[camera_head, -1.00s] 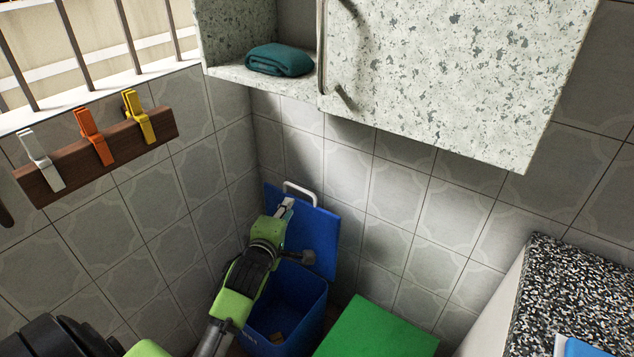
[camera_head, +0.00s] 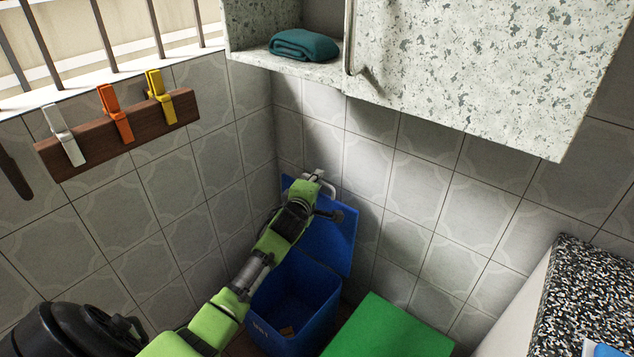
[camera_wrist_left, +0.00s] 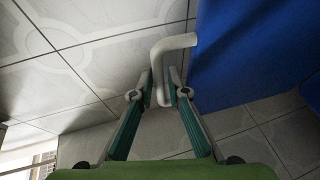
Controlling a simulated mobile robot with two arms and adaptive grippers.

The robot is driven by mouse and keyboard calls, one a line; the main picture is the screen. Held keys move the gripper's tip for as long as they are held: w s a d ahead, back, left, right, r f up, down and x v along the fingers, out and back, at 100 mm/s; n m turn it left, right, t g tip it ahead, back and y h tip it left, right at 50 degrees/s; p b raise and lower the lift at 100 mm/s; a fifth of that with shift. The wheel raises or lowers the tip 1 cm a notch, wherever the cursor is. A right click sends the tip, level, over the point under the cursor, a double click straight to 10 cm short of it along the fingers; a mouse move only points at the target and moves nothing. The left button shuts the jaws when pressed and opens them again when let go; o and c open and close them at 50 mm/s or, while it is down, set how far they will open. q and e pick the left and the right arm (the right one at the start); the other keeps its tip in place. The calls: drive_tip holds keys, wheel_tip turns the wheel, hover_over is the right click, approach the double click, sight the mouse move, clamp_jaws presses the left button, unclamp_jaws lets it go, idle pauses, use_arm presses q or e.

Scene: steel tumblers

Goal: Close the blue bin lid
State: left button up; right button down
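The blue bin (camera_head: 327,318) stands in the wall corner, its mouth uncovered and a small brown item inside. Its blue lid (camera_head: 340,243) is raised, leaning back near the tiled wall; it also shows in the left wrist view (camera_wrist_left: 255,50). A white bar handle (camera_head: 331,190) sits at the lid's top edge. My left gripper (camera_head: 318,177) is at this handle, partly covering it. In the left wrist view my left gripper's fingers (camera_wrist_left: 161,75) are apart, one on each side of the white handle (camera_wrist_left: 178,43), with no clear grip on it. My right gripper is out of view.
A green lid or box top (camera_head: 390,332) is right of the blue bin. A speckled cabinet (camera_head: 470,70) hangs above, with a folded teal cloth (camera_head: 304,45) on its shelf. A wooden rail (camera_head: 120,138) with clothespins is at left, a speckled counter (camera_head: 590,295) at right.

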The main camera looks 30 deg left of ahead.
use_arm(q)
clamp_jaws()
drive_tip(key=shift+s, duration=0.15)
